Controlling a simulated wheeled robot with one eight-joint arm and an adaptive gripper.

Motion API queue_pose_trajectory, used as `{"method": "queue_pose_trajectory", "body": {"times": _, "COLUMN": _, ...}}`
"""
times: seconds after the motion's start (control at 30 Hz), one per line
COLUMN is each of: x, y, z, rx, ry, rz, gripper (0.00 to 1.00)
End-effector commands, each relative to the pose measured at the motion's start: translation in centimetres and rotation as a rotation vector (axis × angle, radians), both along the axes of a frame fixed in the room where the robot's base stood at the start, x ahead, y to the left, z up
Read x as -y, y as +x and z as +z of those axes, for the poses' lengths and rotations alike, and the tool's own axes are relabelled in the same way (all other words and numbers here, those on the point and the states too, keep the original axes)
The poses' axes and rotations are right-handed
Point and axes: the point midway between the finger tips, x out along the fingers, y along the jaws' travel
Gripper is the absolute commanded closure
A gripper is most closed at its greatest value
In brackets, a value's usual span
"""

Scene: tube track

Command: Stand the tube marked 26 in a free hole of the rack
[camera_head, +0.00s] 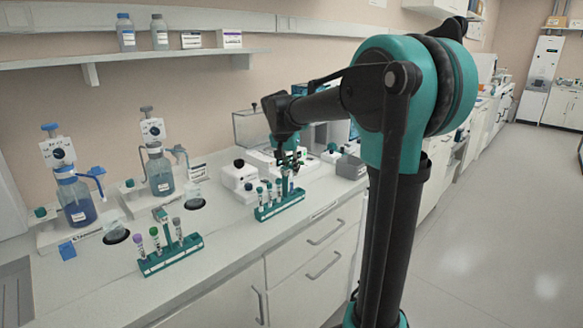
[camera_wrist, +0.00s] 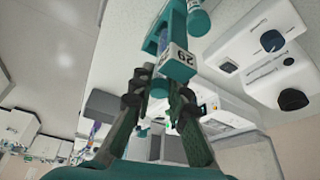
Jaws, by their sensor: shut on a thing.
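My gripper (camera_head: 289,160) is over the right end of the farther green rack (camera_head: 281,208). The rack also shows in the wrist view (camera_wrist: 163,20), with another teal-capped tube (camera_wrist: 197,20) beside the held one.
A nearer green rack (camera_head: 172,256) holds tubes with purple, green and grey caps. Dispenser bottles (camera_head: 78,200) stand at the back left. White devices (camera_head: 238,176) and a grey bin (camera_head: 350,167) stand behind the farther rack. Bare counter (camera_head: 225,237) lies between the racks.

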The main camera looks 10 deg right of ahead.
Motion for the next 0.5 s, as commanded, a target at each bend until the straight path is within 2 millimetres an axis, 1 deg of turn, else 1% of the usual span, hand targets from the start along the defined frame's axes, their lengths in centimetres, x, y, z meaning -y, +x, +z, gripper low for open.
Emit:
{"method": "queue_pose_trajectory", "body": {"times": 0.13, "x": -0.02, "y": -0.02, "z": -0.46, "rx": 0.0, "ry": 0.0, "rz": 0.0, "gripper": 1.0}}
{"method": "queue_pose_trajectory", "body": {"times": 0.23, "x": -0.01, "y": -0.02, "z": -0.4, "rx": 0.0, "ry": 0.0, "rz": 0.0, "gripper": 1.0}}
{"method": "queue_pose_trajectory", "body": {"times": 0.5, "x": -0.01, "y": 0.0, "z": 0.46, "rx": 0.0, "ry": 0.0, "rz": 0.0, "gripper": 1.0}}
